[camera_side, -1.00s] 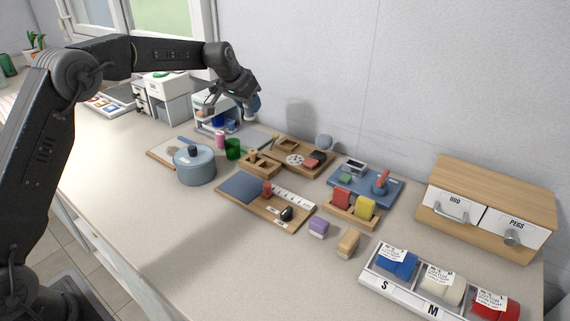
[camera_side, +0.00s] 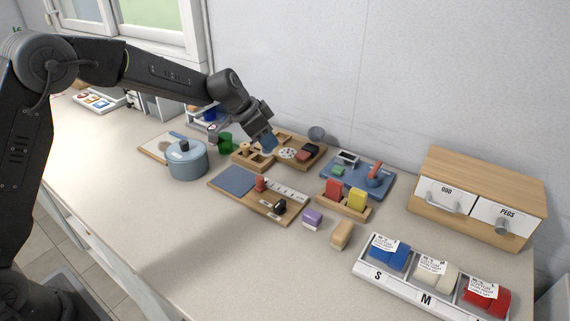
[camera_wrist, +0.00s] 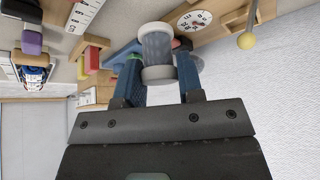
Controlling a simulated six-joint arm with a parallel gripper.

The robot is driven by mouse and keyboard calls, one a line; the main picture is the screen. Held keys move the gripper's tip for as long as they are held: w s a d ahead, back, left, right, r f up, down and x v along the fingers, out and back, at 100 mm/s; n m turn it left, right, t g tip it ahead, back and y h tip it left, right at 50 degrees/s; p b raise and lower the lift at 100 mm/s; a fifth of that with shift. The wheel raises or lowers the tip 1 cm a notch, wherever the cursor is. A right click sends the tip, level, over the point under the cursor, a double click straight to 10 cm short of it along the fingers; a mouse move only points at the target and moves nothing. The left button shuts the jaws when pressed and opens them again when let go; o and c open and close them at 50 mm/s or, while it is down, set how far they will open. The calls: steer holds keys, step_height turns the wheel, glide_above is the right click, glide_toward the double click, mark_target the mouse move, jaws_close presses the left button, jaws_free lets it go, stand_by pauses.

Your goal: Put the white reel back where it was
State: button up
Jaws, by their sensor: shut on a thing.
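The white reel (camera_wrist: 157,46) has pale end flanges and a greyish wound middle. In the wrist view it sits between the two blue-padded fingers of my gripper (camera_wrist: 160,72), which is shut on it. In the side view my gripper (camera_side: 268,143) points down over the wooden compartment tray (camera_side: 320,153), close to its left part. The reel cannot be made out there behind the fingers. Whether it touches the tray is hard to tell. The tray holds a white dial (camera_side: 287,153) and a red-and-black block (camera_side: 308,151).
A lidded blue pot (camera_side: 187,162) and green cup (camera_side: 225,142) stand left of the tray. A board with a blue pad (camera_side: 237,180) lies in front. A blue tray (camera_side: 350,180), drawer box (camera_side: 480,195) and roll rack (camera_side: 425,285) stand to the right.

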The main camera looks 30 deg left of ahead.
steer(key=d+f, duration=0.1)
steer(key=w+d+f, duration=0.1)
steer(key=d, duration=0.2)
steer(key=shift+w+d+f, duration=0.2)
steer(key=shift+w+f, duration=0.05)
steer(key=shift+f, duration=2.15)
steer(key=shift+f, duration=0.2)
steer(key=o, duration=1)
steer(key=shift+c, duration=0.2)
steer(key=shift+r, duration=0.1)
